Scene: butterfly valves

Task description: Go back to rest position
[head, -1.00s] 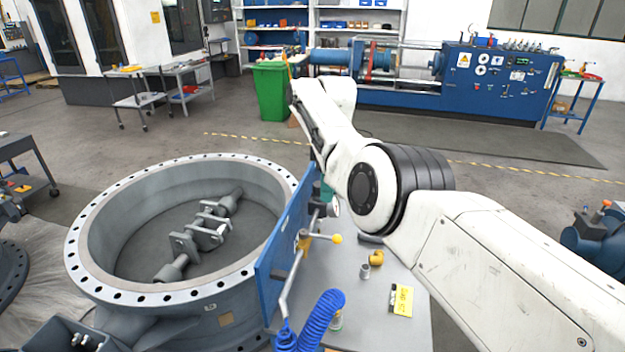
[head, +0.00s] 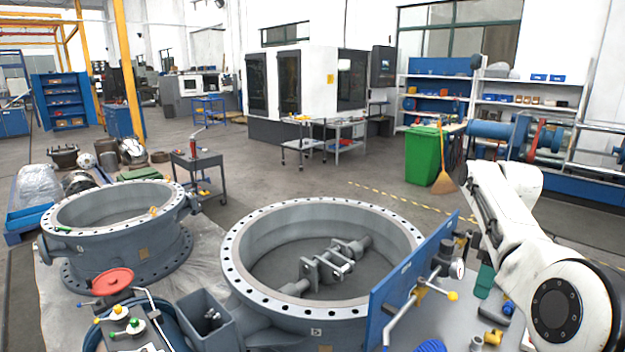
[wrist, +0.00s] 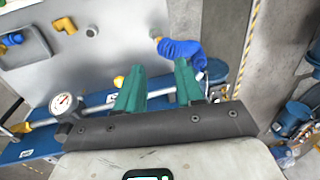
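My gripper (wrist: 159,82) shows in the wrist view with its two green fingers spread apart and nothing between them. It points down over a grey table and a blue panel (wrist: 88,108). A blue coiled hose (wrist: 182,48) lies just beyond the right fingertip, apparently lower. In the head view my white arm (head: 520,240) is bent at the right edge. A teal shape below it may be a fingertip, but I cannot be sure. The near butterfly valve (head: 237,265) lies flat left of the blue panel (head: 405,285).
A pressure gauge (head: 458,270) and a yellow-knobbed lever (head: 453,296) stand by the panel. Brass fittings (head: 492,337) lie on the table. A second valve ring (head: 60,247) is at left. A green bin (head: 423,155) and broom (head: 443,182) stand behind, with open floor between.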

